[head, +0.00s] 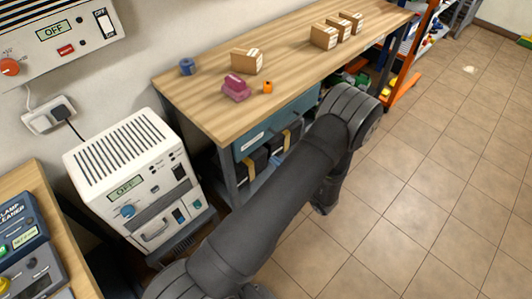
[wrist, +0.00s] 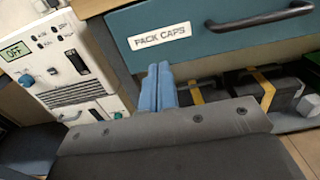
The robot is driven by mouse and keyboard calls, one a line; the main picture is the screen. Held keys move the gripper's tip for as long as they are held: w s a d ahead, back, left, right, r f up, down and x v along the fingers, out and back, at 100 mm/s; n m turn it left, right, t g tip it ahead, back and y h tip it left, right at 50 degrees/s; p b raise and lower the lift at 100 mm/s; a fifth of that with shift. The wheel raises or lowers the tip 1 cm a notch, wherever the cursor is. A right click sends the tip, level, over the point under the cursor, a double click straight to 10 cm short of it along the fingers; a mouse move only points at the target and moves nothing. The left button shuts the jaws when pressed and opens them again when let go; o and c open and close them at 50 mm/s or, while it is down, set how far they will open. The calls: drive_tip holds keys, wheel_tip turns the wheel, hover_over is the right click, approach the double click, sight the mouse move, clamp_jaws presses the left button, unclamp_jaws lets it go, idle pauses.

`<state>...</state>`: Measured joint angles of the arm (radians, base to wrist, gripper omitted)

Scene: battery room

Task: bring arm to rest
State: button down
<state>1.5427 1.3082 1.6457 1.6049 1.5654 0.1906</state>
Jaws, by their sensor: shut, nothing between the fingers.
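My arm (head: 265,190) reaches out over the tiled floor in front of the wooden bench in the head view. I cannot tell how far the fingertips are from the drawer face.
A white unit reading OFF (head: 135,185) stands left of the bench (head: 285,65). On the bench are a pink object (head: 236,88), a blue roll (head: 187,66) and several cartons (head: 247,61). Black batteries with yellow straps (wrist: 275,92) sit under the drawer. Floor at right is clear.

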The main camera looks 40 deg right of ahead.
sight(252, 143)
drive_tip(key=shift+s, duration=2.15)
drive_tip(key=w, duration=1.4)
drive_tip(key=shift+s, duration=0.15)
drive_tip(key=s, duration=1.2)
drive_tip(key=shift+s, duration=0.15)
drive_tip(key=shift+w, duration=6.25)
